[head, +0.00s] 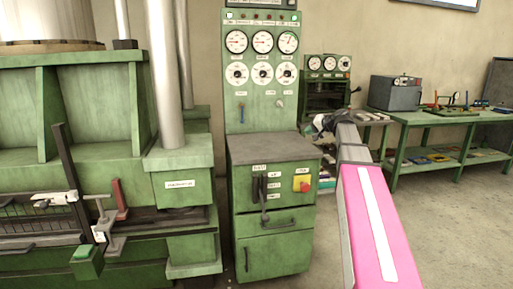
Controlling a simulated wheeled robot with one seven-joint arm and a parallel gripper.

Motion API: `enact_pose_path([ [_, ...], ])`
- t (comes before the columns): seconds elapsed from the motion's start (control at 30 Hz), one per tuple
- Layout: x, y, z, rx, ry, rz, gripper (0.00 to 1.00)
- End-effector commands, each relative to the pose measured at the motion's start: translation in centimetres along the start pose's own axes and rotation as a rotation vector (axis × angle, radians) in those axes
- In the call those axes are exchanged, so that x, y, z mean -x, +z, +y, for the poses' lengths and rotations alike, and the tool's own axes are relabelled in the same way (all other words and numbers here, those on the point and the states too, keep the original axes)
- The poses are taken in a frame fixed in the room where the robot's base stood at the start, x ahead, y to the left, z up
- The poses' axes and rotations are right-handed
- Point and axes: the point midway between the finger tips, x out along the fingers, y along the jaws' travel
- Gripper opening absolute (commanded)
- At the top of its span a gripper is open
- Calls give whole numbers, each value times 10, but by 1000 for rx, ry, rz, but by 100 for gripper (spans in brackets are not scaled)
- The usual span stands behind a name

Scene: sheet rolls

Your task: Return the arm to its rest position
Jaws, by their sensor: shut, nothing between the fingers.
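My arm reaches up from the lower right, with a pink link with a white stripe nearest and a grey link beyond. My gripper (323,122) is at its far end, small and dark, to the right of the green control cabinet (262,150). It is shut and holds nothing. Its fingers are partly hidden by the wrist and hard to make out.
A large green machine (180,185) with a grey column fills the left. The cabinet has gauges, a black lever (263,200) and a red-yellow switch (301,183). A green workbench (420,118) with tools stands back right. Floor at right is clear.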

Motion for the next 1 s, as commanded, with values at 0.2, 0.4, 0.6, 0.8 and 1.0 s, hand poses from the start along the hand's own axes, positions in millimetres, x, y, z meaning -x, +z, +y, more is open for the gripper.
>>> enact_pose_path([
  [0.2,-16,39,26,2,67,-50,0],
  [0.4,-35,92,60,10,159,-121,0],
  [0.6,-53,180,111,30,312,-240,0],
  [0.8,-57,279,164,73,489,-383,0],
  [1.0,-43,371,208,132,660,-525,0],
])
